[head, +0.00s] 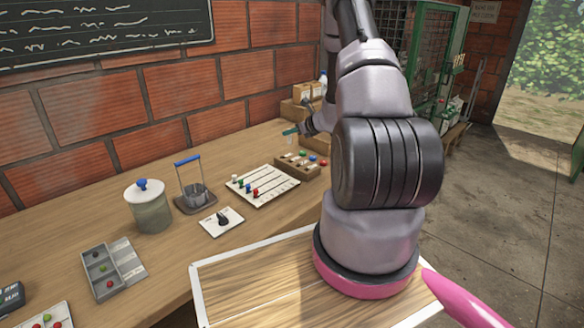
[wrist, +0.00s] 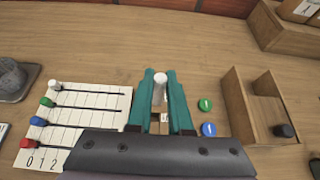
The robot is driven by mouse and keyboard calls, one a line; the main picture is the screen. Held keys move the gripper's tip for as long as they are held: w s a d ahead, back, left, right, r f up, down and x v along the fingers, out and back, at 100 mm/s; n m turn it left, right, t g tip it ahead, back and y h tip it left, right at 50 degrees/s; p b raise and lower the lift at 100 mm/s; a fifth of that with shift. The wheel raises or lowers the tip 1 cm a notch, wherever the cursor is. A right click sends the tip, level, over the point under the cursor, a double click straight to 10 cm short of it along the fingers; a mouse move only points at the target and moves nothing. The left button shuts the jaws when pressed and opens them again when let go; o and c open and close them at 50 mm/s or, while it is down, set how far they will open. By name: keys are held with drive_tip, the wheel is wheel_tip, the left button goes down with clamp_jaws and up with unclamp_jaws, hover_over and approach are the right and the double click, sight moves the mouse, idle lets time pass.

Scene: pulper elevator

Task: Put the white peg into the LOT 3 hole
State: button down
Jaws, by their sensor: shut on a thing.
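My gripper (wrist: 160,82) is shut on the white peg (wrist: 160,88), which stands upright between its teal fingertips. In the head view my gripper (head: 290,131) is above the far part of the bench, near a brown rack (head: 284,171) with coloured pegs and small pale labels. In the wrist view a pale label sits on a block between the fingers, below the peg, and green and blue round tops lie just right of the fingers. The lot numbers are too small to read. I cannot tell which hole is LOT 3, and the gripper body hides much of the rack.
A white board (wrist: 80,110) with white, green, blue and red knobs lies left of the gripper. A wooden box (wrist: 240,105) with a black knob stands right. A jar (head: 150,212), a blue-handled holder (head: 192,190) and a grey tray (head: 112,270) stand on the bench.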

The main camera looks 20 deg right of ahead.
wheel_tip(320, 180, down, 10)
drive_tip(key=shift+f, duration=0.15)
drive_tip(key=c, duration=0.8)
unclamp_jaws()
drive_tip(key=shift+c, duration=0.2)
